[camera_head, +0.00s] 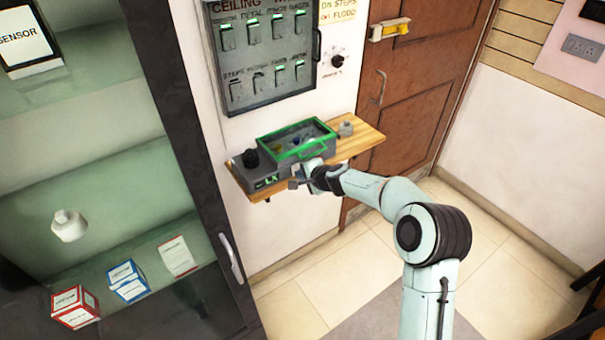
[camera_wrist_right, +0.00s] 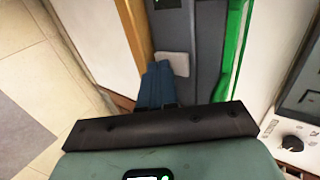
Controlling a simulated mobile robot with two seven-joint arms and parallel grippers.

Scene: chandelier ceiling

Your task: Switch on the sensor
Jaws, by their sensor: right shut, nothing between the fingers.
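The sensor appears to be the grey box with a green-framed lid (camera_head: 297,139) on a wooden shelf (camera_head: 366,137). A black knob (camera_head: 250,158) and a small lit green display (camera_head: 266,182) are at its left end. My right gripper (camera_head: 299,182) is at the box's front side. In the right wrist view its shut, empty fingers (camera_wrist_right: 158,82) are right by a light grey rocker or button (camera_wrist_right: 173,65) on the box's grey front (camera_wrist_right: 205,45). I cannot tell whether they touch it. The green frame edge (camera_wrist_right: 232,60) runs alongside. My left gripper is out of view.
A wall panel of labelled switches (camera_head: 262,50) hangs above the shelf, with a small black knob (camera_head: 337,61) beside it. A brown door (camera_head: 420,85) stands to the right. A glass cabinet with small boxes (camera_head: 128,281) is at the left. The tiled floor in front is clear.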

